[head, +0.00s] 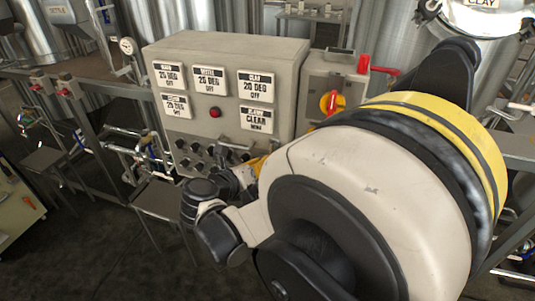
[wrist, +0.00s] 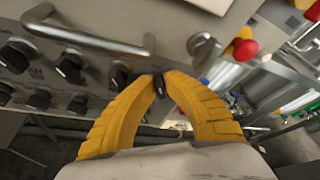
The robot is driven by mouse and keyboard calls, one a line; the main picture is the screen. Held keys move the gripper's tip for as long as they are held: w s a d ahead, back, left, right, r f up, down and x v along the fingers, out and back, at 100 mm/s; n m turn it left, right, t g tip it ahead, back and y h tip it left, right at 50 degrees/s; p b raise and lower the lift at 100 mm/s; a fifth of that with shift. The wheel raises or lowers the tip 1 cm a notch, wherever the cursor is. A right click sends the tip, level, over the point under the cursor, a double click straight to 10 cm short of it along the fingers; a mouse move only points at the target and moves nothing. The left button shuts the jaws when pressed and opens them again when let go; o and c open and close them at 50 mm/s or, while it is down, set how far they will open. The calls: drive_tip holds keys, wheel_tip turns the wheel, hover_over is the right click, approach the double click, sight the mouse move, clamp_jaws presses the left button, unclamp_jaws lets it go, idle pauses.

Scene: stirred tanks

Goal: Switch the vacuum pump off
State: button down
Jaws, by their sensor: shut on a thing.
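A light grey control cabinet (head: 225,70) stands in the head view, with several black knobs low on its front. In the wrist view the knobs, such as one at the left (wrist: 70,67), sit in rows. My gripper (wrist: 161,80) has yellow fingers that meet at their tips around a small black knob (wrist: 158,88) at the right end of a row. In the head view my gripper is mostly hidden behind my arm; a bit of yellow shows at the panel's lower right. I cannot read which knob is the vacuum pump's.
A metal bar handle (wrist: 90,42) juts from the panel near the fingers. A red-and-yellow rotary switch (head: 332,102) is on the box at the right. White display plates (head: 257,85) and a red button (head: 215,113) are above the knobs. Steel tanks (head: 395,40) stand behind.

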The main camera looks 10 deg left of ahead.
drive_tip(key=shift+w+r, duration=0.1)
drive_tip(key=shift+r, duration=0.05)
drive_tip(key=c, duration=1.5)
unclamp_jaws()
drive_tip(key=shift+w, duration=0.1)
drive_tip(key=shift+c, duration=0.2)
drive_tip(key=v, duration=1.2)
